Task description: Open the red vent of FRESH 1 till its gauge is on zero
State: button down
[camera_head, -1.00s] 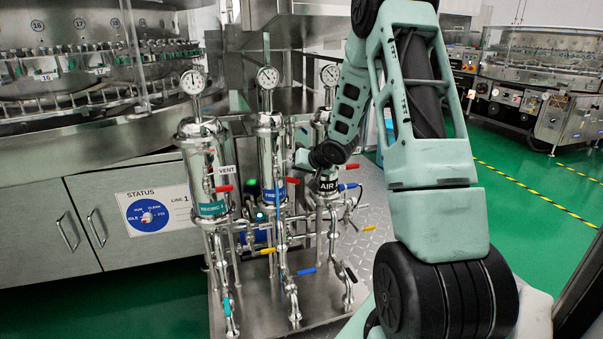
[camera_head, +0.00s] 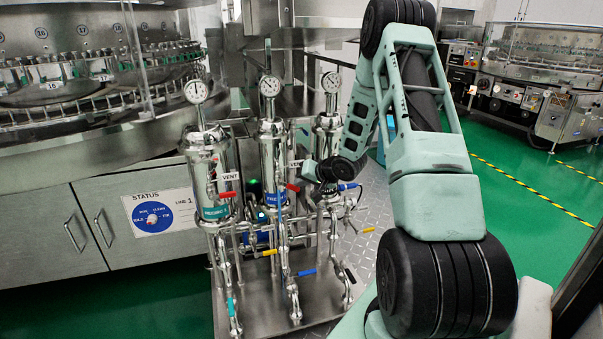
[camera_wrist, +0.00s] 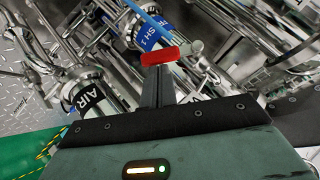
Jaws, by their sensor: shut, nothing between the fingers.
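FRESH 1 (camera_head: 275,165) is the middle steel housing in the head view, with a blue label (camera_head: 276,198). Its gauge (camera_head: 270,86) sits on top; the needle is too small to read surely. Its red vent handle (camera_head: 293,187) sticks out to the right near the top of the label. In the wrist view the red handle (camera_wrist: 160,55) lies across the picture, just ahead of my fingertips, under the blue label (camera_wrist: 145,35). My gripper (camera_wrist: 158,80) is shut and empty, its tips at or very near the handle; contact cannot be told. In the head view my wrist partly hides this area.
A green-labelled housing (camera_head: 207,175) with its own red vent handle (camera_head: 228,195) stands left. The AIR housing (camera_head: 328,130) stands close right, its label (camera_wrist: 88,98) near my gripper in the wrist view. Pipes and coloured valve handles crowd below.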

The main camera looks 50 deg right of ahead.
jog(key=f+m+t+y+p, duration=0.1)
jog(key=p, duration=0.1)
jog(key=f+m+t+y+p, duration=0.1)
jog(key=f+t+p, duration=0.1)
jog(key=p, duration=0.1)
jog(key=shift+w+a+m+y, duration=0.1)
jog(key=shift+a+m+y, duration=0.1)
jog(key=shift+m+y, duration=0.15)
jog(key=shift+w+a+f+m+t+y+b, duration=0.2)
jog(key=shift+a+f+m+t+y+b, duration=0.15)
jog(key=shift+m+t, duration=0.3)
jog(key=shift+w+a+f+m+t+y+b, duration=0.2)
jog(key=shift+f+m+t+b, duration=0.15)
jog(key=shift+f+m+t, duration=0.25)
jog(key=shift+w+a+f+m+t+y+b, duration=0.15)
jog(key=shift+a+f+m+t+y+b, duration=0.3)
jog(key=shift+t, duration=0.3)
jog(key=shift+d+r, duration=0.1)
jog(key=shift+r, duration=0.05)
jog(key=shift+d, duration=0.1)
